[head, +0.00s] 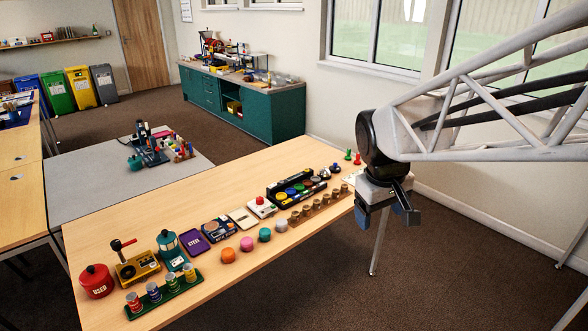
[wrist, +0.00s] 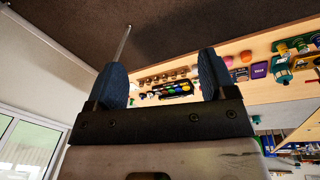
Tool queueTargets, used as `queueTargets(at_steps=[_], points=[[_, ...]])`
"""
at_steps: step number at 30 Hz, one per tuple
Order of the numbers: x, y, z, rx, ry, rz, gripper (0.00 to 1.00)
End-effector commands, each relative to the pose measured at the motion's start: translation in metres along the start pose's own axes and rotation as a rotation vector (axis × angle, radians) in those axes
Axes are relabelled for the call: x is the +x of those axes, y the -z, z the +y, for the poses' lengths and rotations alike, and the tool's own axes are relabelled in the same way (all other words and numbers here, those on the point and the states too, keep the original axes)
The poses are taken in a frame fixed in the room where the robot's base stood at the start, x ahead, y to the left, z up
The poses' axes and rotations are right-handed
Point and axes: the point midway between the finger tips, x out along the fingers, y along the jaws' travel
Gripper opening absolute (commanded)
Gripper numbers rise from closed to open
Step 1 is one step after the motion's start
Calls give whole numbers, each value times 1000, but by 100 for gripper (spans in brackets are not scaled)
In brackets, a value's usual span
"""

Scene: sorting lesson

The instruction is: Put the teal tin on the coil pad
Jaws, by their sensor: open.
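What looks like the coil pad, a dark blue block with a brown disc on top (head: 217,230), lies behind that row, beside a purple card marked STEEL. Nothing is seen resting on its disc. My gripper (head: 387,217) hangs beyond the table's right end, well apart from both. Its two dark fingers are spread and empty, as the wrist view (wrist: 162,75) also shows.
A red pot (head: 96,281), a teal lantern (head: 171,251) and a green rack (head: 165,294) crowd the left end. The front table strip is clear.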

Motion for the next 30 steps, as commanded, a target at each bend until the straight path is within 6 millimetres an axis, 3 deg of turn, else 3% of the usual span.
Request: queueTargets(at_steps=[17, 30], points=[[50, 140, -18, -341, -29, -88, 77], [110, 240, -54, -603, -48, -155, 77]])
